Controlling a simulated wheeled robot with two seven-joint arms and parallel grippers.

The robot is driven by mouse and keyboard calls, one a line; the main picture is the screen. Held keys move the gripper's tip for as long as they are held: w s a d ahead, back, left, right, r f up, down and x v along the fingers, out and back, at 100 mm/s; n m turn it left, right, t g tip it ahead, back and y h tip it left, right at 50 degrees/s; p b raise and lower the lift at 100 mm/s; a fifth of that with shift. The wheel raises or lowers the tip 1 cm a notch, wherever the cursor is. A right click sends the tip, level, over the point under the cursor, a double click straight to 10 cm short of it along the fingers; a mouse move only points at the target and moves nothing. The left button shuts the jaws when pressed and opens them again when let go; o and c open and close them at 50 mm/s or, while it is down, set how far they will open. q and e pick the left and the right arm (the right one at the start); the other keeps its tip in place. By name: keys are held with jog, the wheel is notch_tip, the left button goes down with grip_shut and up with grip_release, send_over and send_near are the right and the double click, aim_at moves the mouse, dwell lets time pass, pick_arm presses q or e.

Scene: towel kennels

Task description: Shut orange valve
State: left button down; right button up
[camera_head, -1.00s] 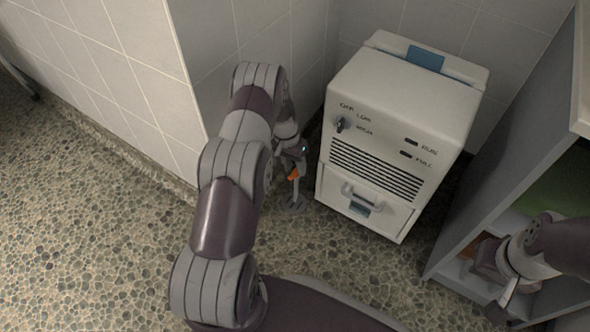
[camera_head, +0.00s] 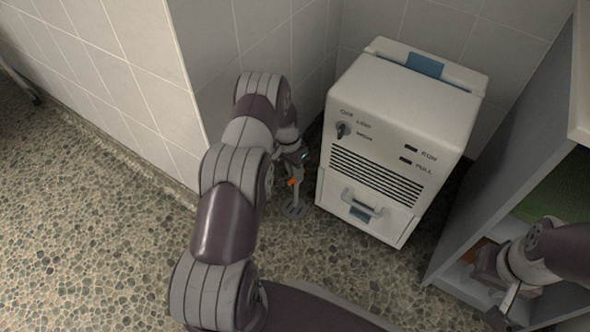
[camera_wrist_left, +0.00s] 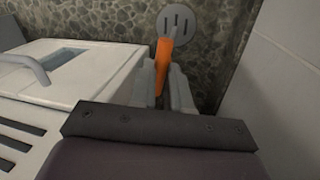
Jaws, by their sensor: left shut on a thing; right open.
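The orange valve handle (camera_head: 293,181) is low beside the white machine, near the wall corner. In the left wrist view the orange handle (camera_wrist_left: 164,62) stands between the two fingers of my left gripper (camera_wrist_left: 165,85), which is shut on it. A grey round slotted plate (camera_wrist_left: 178,20) on the floor lies just beyond the handle. In the head view my left arm hides part of the gripper and the valve's surroundings. My right gripper (camera_head: 503,305) is open at the lower right, by the shelf and far from the valve.
The white machine (camera_head: 390,140) with a knob, vents and a handled drawer stands right of the valve. Tiled walls (camera_head: 262,45) rise close behind and left. A grey shelf unit (camera_head: 480,195) is on the right. Pebbled floor (camera_head: 90,240) is free at the left.

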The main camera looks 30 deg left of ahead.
pick_arm(q)
jog(key=m, duration=0.3)
jog(key=shift+w+m+g+p, duration=0.1)
jog(key=shift+m+g+p, duration=0.25)
jog(key=shift+m+g, duration=0.05)
jog(key=m+y, duration=0.1)
jog(key=m, duration=0.3)
jog(key=shift+d+g, duration=0.1)
jog(key=shift+g, duration=0.2)
jog(key=m+p, duration=0.1)
jog(key=m, duration=0.3)
jog(key=shift+w+d+m+y, duration=0.1)
jog(key=shift+m+y, duration=0.2)
jog(key=shift+m, duration=0.1)
jog(key=shift+m+y+p, duration=0.3)
jog(key=shift+m+p, duration=0.05)
jog(key=shift+m, duration=1.65)
jog(key=c, duration=1.1)
grip_release()
